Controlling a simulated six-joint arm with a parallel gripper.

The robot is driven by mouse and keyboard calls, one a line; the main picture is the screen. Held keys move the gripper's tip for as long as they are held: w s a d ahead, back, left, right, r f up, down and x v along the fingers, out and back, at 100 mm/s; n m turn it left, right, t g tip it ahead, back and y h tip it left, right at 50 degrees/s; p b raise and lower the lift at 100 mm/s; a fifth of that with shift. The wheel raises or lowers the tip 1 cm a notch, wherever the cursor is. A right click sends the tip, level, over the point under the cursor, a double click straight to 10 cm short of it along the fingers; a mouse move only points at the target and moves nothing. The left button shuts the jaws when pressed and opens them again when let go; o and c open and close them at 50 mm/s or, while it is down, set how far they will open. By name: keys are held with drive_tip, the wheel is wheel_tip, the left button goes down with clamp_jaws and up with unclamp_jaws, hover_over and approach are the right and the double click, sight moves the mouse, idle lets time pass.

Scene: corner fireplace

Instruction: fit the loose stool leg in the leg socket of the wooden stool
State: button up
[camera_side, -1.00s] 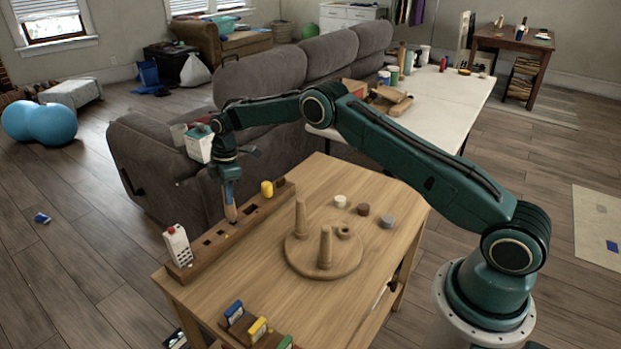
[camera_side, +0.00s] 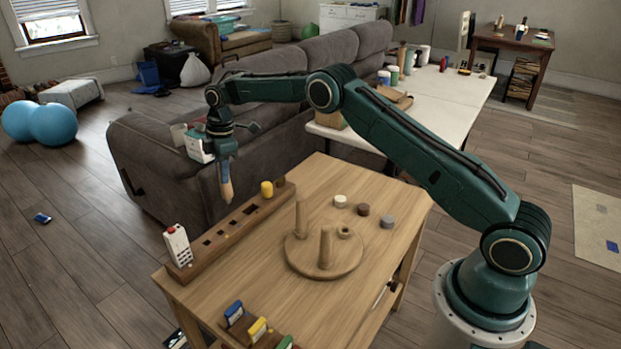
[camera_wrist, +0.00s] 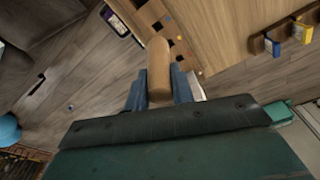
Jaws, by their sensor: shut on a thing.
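The loose stool leg (camera_side: 227,190) is a light wooden peg with a rounded end. My gripper (camera_side: 226,172) is shut on its upper part and holds it nearly upright above the rack. In the wrist view the leg (camera_wrist: 158,62) sticks out between the blue fingers of my gripper (camera_wrist: 158,90). The wooden stool (camera_side: 325,264) lies upside down on the table, a round seat with two legs standing up. Its leg socket (camera_side: 344,232) is a raised ring at the far right of the seat, apart from my gripper. The socket's inside is barely visible.
The long wooden rack (camera_side: 224,236) has several square holes, with a white remote (camera_side: 177,246) and a yellow cylinder (camera_side: 267,189) at it. Three round pieces (camera_side: 363,209) lie behind the stool. A grey sofa is beyond.

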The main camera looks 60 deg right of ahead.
drive_tip(key=shift+d, duration=0.1)
drive_tip(key=shift+s+d, duration=0.3)
drive_tip(key=shift+d, duration=0.1)
drive_tip(key=s+d, duration=0.7)
drive_tip(key=s, duration=0.7)
drive_tip(key=s+d+n, duration=0.1)
drive_tip(key=s+d, duration=0.7)
drive_tip(key=s, duration=0.6)
drive_tip(key=shift+d+f, duration=0.15)
drive_tip(key=shift+f, duration=0.05)
drive_tip(key=shift+f, duration=0.15)
wheel_tip(320, 180, down, 6)
drive_tip(key=shift+f, duration=1.35)
idle(2.2)
